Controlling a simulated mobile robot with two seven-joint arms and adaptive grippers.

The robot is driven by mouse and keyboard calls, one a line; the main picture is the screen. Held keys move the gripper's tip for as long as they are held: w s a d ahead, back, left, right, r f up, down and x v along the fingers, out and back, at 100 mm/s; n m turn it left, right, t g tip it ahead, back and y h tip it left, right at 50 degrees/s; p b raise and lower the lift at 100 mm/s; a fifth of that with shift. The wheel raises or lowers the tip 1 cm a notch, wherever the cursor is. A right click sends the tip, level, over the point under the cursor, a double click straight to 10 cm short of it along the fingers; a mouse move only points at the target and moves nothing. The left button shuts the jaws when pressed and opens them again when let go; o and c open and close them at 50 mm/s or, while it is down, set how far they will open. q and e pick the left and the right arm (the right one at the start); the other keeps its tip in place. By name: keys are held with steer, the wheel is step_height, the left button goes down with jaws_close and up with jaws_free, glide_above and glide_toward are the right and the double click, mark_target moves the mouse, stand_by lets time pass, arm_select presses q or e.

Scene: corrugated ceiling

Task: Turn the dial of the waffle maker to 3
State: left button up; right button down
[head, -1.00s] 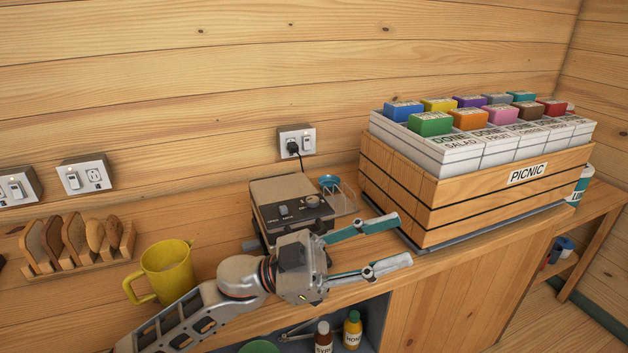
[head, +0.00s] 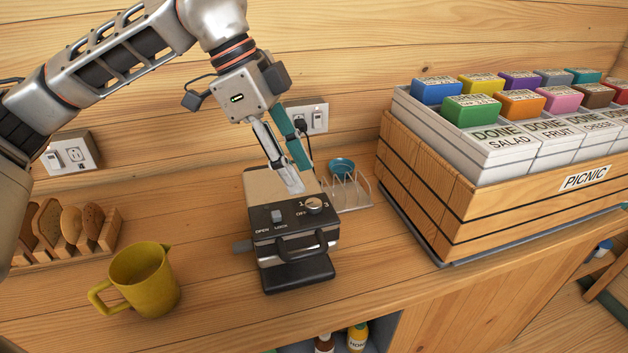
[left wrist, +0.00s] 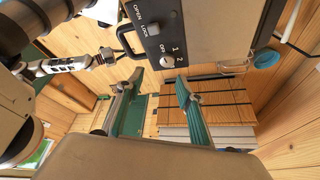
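The waffle maker (head: 262,188) is a beige and black box on the counter with a front handle. My right gripper (left wrist: 98,57) seems to show at the left there, small.
A PICNIC crate (head: 480,200) with boxes stands on the right. A wire rack (head: 350,193) with a teal cup is behind the waffle maker. A yellow mug (head: 142,280) and a bread rack (head: 75,258) are on the left. The outlet (head: 318,118) has a plug in it.

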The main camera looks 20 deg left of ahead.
mark_target(312, 202)
arm_select(q)
steer(key=shift+n+y, duration=0.3)
steer(key=shift+n, duration=0.1)
steer(key=shift+w+a+p+x, duration=0.15)
steer(key=shift+x, duration=0.95)
steer(key=shift+w+a+p+x, duration=0.1)
steer(key=shift+w+a+x, duration=0.05)
steer(key=shift+x, duration=0.95)
steer(key=shift+w+a+p+x, duration=0.15)
steer(key=shift+w+x, duration=0.05)
steer(key=shift+x, duration=0.9)
steer(key=shift+f, duration=0.15)
jaws_close()
